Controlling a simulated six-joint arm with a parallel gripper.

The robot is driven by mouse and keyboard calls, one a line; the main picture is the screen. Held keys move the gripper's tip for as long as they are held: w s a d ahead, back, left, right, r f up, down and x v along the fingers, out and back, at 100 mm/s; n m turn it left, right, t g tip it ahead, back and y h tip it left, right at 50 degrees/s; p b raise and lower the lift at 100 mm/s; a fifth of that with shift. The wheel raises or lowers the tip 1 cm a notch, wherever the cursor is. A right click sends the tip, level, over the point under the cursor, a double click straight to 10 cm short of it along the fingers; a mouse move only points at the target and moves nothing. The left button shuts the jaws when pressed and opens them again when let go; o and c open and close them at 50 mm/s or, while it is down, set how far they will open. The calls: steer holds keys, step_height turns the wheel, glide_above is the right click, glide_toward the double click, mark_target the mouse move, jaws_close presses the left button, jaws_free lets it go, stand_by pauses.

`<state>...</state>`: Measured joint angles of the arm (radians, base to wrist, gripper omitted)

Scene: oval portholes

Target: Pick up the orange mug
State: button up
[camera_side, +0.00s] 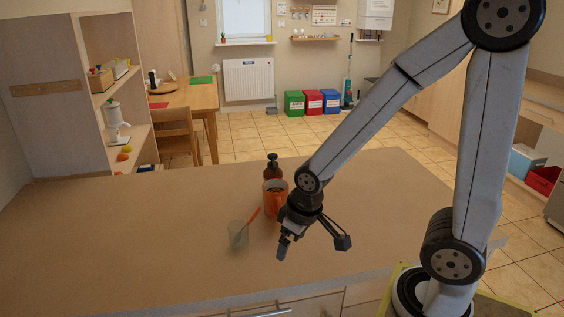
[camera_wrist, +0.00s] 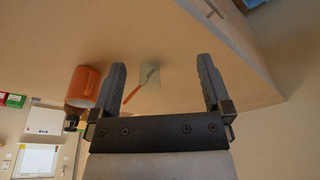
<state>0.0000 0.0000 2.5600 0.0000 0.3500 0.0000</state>
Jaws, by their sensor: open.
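The orange mug (camera_side: 270,203) stands upright on the brown worktop in the side view, just left of my wrist, which hides part of its right side. It also shows in the wrist view (camera_wrist: 85,86), left of the fingers and apart from them. My gripper (camera_side: 312,250) is open and empty above the worktop, in front and to the right of the mug. In the wrist view both fingers of my gripper (camera_wrist: 162,76) are spread wide with nothing held between them.
A dark brown pump bottle (camera_side: 273,166) stands right behind the mug. The worktop (camera_side: 120,240) is clear on the left.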

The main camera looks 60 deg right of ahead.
steer(key=shift+r, duration=0.15)
step_height(320, 180, up, 5)
steer(key=n+t, duration=0.9)
steer(key=n, duration=0.3)
glide_above(277, 202)
steer(key=s+a, duration=0.3)
steer(key=d+n+t+y, duration=0.2)
steer(key=n+t, duration=0.1)
steer(key=n, duration=0.2)
steer(key=s+d+n+t+y, duration=0.2)
steer(key=s+n+y, duration=0.3)
steer(key=n, duration=0.1)
steer(key=f, duration=1.5)
steer(key=shift+a, duration=0.2)
steer(key=shift+w, duration=0.2)
